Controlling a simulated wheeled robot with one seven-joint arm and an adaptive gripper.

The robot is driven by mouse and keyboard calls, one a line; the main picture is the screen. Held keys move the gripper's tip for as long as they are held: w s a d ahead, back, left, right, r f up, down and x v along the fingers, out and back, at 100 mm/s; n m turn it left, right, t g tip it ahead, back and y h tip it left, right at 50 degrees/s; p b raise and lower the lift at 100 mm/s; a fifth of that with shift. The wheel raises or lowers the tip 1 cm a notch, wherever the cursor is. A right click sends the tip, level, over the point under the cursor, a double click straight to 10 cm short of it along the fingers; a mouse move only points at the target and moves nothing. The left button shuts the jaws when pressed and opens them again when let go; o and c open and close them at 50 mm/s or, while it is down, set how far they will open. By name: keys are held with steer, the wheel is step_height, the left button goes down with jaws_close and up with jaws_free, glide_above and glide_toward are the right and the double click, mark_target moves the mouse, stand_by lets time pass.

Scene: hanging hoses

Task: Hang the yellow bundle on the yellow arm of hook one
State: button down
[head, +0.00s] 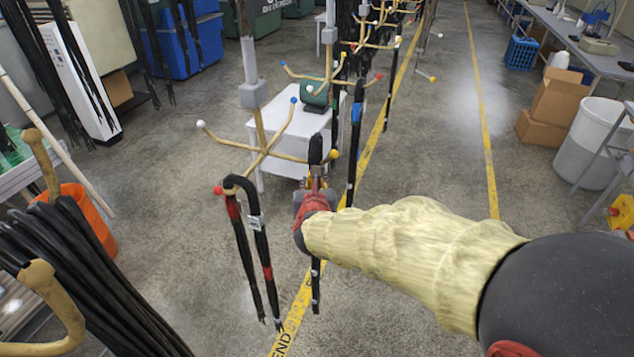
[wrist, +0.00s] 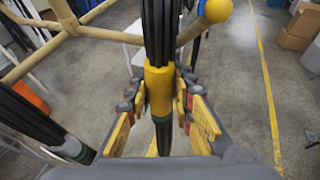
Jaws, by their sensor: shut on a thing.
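Hook one (head: 262,148) is the nearest stand, with blue, white, red and yellow ball-tipped arms. The yellow arm's ball (head: 334,154) also shows in the wrist view (wrist: 218,10). My gripper (head: 316,190) is shut on the yellow bundle (head: 316,145), a dark hose bundle with a yellow band, seen between the fingers in the wrist view (wrist: 158,90). The bundle is upright and crosses the yellow arm just inboard of its ball. Its lower end hangs below my gripper. I cannot tell whether its loop rests on the arm.
A red-banded bundle (head: 255,225) hangs on hook one's red arm, left of my gripper. More hook stands (head: 335,85) recede behind. A white table (head: 285,135) stands behind hook one. A large dark bundle (head: 75,270) fills the lower left. Open floor lies to the right.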

steer(key=shift+w+a+f+b, duration=0.15)
steer(key=shift+a+f+b, duration=0.2)
steer(key=shift+f+b, duration=0.45)
steer(key=shift+w+a+f+b, duration=0.15)
steer(key=shift+a+f+b, duration=0.2)
steer(key=shift+f+b, duration=0.5)
steer(key=shift+w+a+f+b, duration=0.15)
steer(key=shift+a+f+b, duration=0.2)
steer(key=shift+f+b, duration=0.45)
